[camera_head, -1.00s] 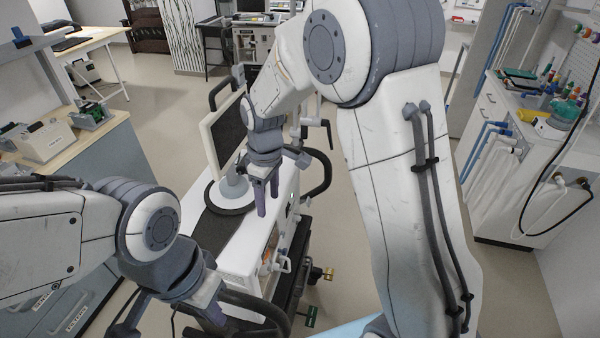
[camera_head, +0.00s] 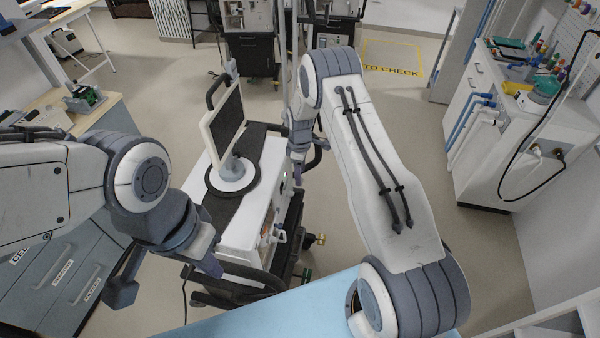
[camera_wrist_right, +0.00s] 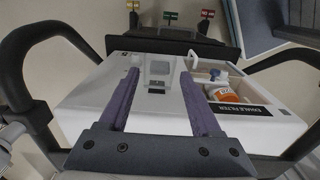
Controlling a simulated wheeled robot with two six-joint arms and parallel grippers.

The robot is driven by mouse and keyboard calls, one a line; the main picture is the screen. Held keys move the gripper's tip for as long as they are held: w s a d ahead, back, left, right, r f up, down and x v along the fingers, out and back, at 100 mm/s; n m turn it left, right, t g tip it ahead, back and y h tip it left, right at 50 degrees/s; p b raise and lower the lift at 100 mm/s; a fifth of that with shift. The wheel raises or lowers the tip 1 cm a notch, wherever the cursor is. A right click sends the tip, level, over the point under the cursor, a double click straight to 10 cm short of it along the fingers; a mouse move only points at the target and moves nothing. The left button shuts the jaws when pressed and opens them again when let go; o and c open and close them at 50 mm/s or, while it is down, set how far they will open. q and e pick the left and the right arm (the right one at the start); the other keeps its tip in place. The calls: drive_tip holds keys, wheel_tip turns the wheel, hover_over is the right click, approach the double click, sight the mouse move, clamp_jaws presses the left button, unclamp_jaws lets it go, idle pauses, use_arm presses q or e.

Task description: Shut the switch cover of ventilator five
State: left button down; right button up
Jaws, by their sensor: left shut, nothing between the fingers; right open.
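The ventilator (camera_head: 240,228) is a white box on a dark cart with a screen (camera_head: 224,125) on top. In the head view my right gripper (camera_head: 298,172) is at the ventilator's right side. My left gripper (camera_head: 212,266) is shut and empty near its front left.
Dark handles (camera_wrist_right: 40,62) curve around the ventilator. A light blue surface (camera_head: 270,316) lies in front. A white cabinet (camera_head: 510,160) stands right, with open floor between.

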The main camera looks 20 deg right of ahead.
drive_tip(key=shift+f, duration=1.2)
clamp_jaws()
drive_tip(key=shift+d+f+y+b, duration=0.15)
drive_tip(key=shift+f+y+b, duration=0.15)
drive_tip(key=shift+b, duration=0.3)
wheel_tip(320, 180, down, 11)
drive_tip(key=a+t+y+b, duration=0.1)
drive_tip(key=t+y+b, duration=1)
drive_tip(key=b, duration=6.5)
drive_tip(key=shift+w+a+f+t+y, duration=0.2)
drive_tip(key=shift+w+a+t+y, duration=0.15)
drive_tip(key=shift+y, duration=2.75)
drive_tip(key=shift+d, duration=0.1)
